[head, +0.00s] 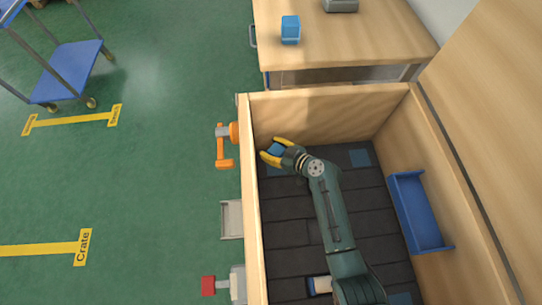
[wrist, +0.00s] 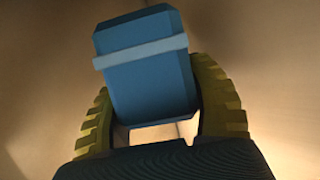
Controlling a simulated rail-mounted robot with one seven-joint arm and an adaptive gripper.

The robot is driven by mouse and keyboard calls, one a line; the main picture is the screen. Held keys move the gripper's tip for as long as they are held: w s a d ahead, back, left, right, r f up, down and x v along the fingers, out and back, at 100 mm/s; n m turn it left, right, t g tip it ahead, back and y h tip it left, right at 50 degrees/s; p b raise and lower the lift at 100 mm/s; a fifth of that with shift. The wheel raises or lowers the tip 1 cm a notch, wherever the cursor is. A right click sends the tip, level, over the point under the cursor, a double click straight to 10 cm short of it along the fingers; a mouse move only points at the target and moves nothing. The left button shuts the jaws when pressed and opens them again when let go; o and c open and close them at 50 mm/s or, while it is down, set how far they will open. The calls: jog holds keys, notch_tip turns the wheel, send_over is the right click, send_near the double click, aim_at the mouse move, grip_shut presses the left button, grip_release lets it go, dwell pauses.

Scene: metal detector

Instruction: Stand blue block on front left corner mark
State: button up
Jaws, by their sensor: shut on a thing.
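My gripper (head: 272,153) has yellow fingers and is inside the wooden box, near its upper-left corner in the head view. It is shut on the blue block (wrist: 147,70), which has a pale band across it. The block sits between the fingers, slightly tilted in the wrist view. In the head view a small blue patch (head: 277,149) shows between the fingers. Square blue marks lie on the dark floor, one at the upper right (head: 360,157) and one at the lower right (head: 401,298). Any mark under my gripper is hidden; I cannot tell whether the block touches the floor.
Wooden walls (head: 325,103) enclose the dark slatted floor (head: 283,235). A blue tray (head: 417,212) is by the right wall. A blue-and-white piece (head: 319,285) lies beside my arm. Another blue block (head: 290,28) stands on the table (head: 375,40). An orange fixture (head: 225,150) is outside the left wall.

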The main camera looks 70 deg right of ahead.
notch_tip(320, 180, down, 6)
jog(key=b, duration=0.2)
jog(key=shift+b, duration=0.4)
jog(key=shift+f+b, duration=0.2)
jog(key=shift+b, duration=0.1)
jog(key=o, duration=1.2)
jog(key=shift+r, duration=0.1)
jog(key=shift+c, duration=0.2)
